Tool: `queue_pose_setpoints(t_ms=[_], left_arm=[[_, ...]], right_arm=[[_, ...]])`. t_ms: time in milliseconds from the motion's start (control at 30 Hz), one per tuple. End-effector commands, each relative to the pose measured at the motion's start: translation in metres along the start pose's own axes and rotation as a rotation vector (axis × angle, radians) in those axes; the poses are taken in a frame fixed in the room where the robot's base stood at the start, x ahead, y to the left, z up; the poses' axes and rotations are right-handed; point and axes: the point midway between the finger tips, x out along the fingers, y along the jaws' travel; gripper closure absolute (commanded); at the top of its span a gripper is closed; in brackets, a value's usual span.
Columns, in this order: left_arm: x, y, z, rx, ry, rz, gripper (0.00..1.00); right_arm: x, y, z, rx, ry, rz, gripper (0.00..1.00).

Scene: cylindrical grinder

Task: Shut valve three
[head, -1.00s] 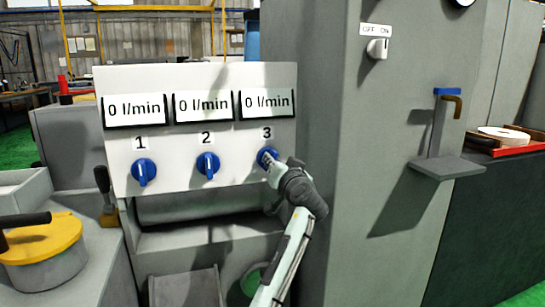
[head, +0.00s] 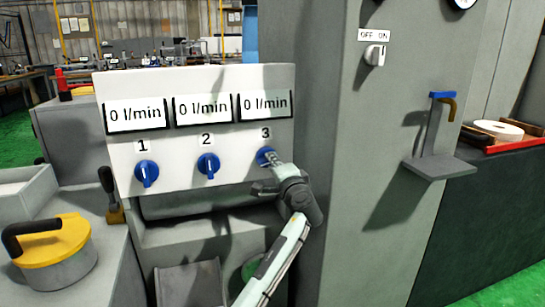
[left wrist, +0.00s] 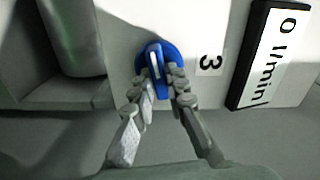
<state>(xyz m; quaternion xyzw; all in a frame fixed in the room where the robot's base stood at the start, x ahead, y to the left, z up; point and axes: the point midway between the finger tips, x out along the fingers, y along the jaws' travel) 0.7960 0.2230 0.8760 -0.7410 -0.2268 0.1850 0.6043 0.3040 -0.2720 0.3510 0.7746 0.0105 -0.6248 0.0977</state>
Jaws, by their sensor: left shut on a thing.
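Valve three is a blue round knob (head: 264,156) under the label 3 on the white panel (head: 235,185). Its display (head: 265,104) reads 0 l/min. My left gripper (head: 271,160) reaches it from below right and hides part of it. In the left wrist view the fingers of my left gripper (left wrist: 162,82) are shut on the handle of the blue knob (left wrist: 169,52), one finger on each side. The knob's handle has a white line on it. My right gripper is not in view.
Knobs one (head: 146,173) and two (head: 208,165) sit to the left with handles vertical; their displays also read 0 l/min. An off/on switch (head: 375,55) and a bracket shelf (head: 438,167) are on the grey cabinet to the right. A yellow-lidded pot (head: 55,252) stands at lower left.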

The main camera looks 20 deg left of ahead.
Motion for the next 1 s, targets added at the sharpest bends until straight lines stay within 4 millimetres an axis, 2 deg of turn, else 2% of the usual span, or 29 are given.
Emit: queue_pose_setpoints(t_ms=[300,1000], left_arm=[[0.000,0.003,0.001,0.303,-0.002,0.001,1.00],[0.000,0.007,0.004,0.967,-0.001,0.003,1.00]], right_arm=[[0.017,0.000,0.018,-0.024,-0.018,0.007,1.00],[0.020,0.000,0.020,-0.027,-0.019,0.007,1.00]])
